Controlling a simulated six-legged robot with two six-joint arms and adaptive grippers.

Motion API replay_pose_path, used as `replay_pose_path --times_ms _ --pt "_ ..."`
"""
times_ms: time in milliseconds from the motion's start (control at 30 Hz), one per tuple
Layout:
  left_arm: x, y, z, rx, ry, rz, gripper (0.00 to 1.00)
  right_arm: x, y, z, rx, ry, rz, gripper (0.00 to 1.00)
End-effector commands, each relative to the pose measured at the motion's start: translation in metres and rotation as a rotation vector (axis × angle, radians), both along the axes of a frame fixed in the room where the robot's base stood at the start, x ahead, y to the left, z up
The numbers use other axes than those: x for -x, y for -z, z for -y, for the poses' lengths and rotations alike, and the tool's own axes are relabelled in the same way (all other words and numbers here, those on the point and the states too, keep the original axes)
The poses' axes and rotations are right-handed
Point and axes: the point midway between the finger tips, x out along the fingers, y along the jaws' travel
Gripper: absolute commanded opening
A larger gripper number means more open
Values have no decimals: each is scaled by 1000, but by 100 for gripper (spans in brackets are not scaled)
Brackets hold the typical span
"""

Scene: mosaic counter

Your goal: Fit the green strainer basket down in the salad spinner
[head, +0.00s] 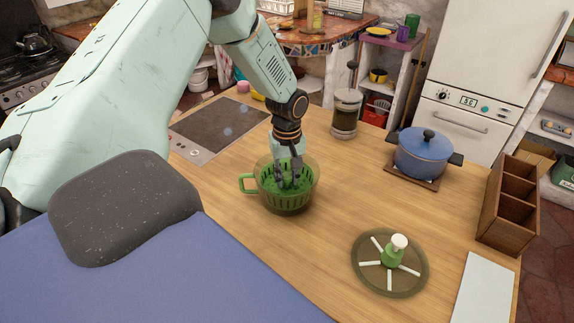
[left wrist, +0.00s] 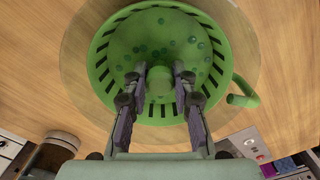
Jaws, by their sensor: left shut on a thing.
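The green strainer basket (head: 268,192) is slotted around its side and shows within the see-through brownish salad spinner bowl (head: 287,208) on the wooden counter. In the left wrist view the basket (left wrist: 101,60) is seen from above, with the bowl's clear rim (left wrist: 76,62) around it. A green loop handle (head: 247,184) sticks out to the left in the head view. My left gripper (head: 288,184) points down into the basket, its fingers shut on the basket's central green post (left wrist: 160,82). I cannot tell whether the basket rests on the bowl's floor. My right gripper is out of view.
The round spinner lid (head: 408,281), with a green and white knob, lies at the front right. A blue pot (head: 424,157), wooden divider box (head: 501,213), pale board (head: 484,292), glass press (head: 345,113) and dark cooktop (head: 220,128) surround clear counter.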

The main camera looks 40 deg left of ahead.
Motion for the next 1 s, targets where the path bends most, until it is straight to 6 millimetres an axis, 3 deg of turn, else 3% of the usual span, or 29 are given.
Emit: replay_pose_path --times_ms 633,667,933,1000 --pt "0 9 0 -1 0 1 0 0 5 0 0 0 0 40" --pt "0 8 0 -1 0 1 28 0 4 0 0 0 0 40" --pt "0 8 0 -1 0 1 51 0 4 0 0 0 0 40" --pt "0 8 0 0 0 0 52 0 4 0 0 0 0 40"
